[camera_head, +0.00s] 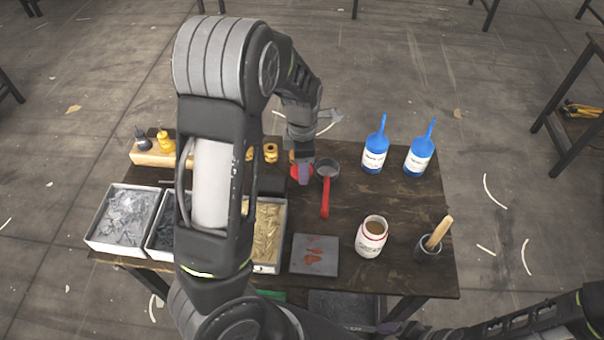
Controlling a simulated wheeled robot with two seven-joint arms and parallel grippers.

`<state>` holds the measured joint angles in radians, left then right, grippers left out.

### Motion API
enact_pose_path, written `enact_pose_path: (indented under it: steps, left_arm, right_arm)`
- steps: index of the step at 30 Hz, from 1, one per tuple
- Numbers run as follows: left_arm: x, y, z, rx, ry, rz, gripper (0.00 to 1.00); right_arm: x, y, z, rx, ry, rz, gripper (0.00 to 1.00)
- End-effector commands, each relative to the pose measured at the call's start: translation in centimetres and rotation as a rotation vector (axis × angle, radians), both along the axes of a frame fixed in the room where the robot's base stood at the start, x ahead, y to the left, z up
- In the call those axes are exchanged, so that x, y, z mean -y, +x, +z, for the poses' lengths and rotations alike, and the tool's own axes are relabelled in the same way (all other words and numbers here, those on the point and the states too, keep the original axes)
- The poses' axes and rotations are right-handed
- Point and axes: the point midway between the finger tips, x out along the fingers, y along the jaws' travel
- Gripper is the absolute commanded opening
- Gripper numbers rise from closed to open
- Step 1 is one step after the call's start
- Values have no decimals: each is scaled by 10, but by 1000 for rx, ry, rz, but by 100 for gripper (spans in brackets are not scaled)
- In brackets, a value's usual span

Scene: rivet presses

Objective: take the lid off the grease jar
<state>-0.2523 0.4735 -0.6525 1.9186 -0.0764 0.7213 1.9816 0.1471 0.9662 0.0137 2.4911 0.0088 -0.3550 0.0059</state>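The grease jar (372,237) stands upright near the table's front right, white with a red band and label. Its top is open and brown grease shows inside. A red round piece that looks like its lid (296,173) is at the fingertips of my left gripper (302,176), near the middle of the table's back part. The fingers partly cover it, and I cannot tell whether they are shut on it or whether it touches the table. My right arm (530,320) comes in at the lower right; its gripper is not clearly visible.
Close right of the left gripper lies a grey cup with a red handle (325,200). Two blue-topped bottles (375,155) stand at the back right. A pot with a wooden handle (430,249), a stained grey plate (312,262) and metal-filled trays (120,219) line the front.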

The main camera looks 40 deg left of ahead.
Motion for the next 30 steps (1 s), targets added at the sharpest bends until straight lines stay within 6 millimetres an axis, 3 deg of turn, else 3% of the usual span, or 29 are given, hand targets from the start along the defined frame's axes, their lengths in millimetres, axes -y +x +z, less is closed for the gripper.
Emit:
enact_pose_path:
  steps: [10,22,23,30]
  left_arm:
    - [0,-1,-35,-4,0,1,1]
    - [0,0,-41,-1,-1,0,1]
    - [0,0,-41,0,0,0,51]
    - [0,0,-40,0,0,0,70]
  right_arm:
    - [0,0,2,-1,-1,0,78]
    - [0,0,0,0,0,0,78]
    - [0,0,0,0,0,0,78]
    - [0,0,1,0,0,0,78]
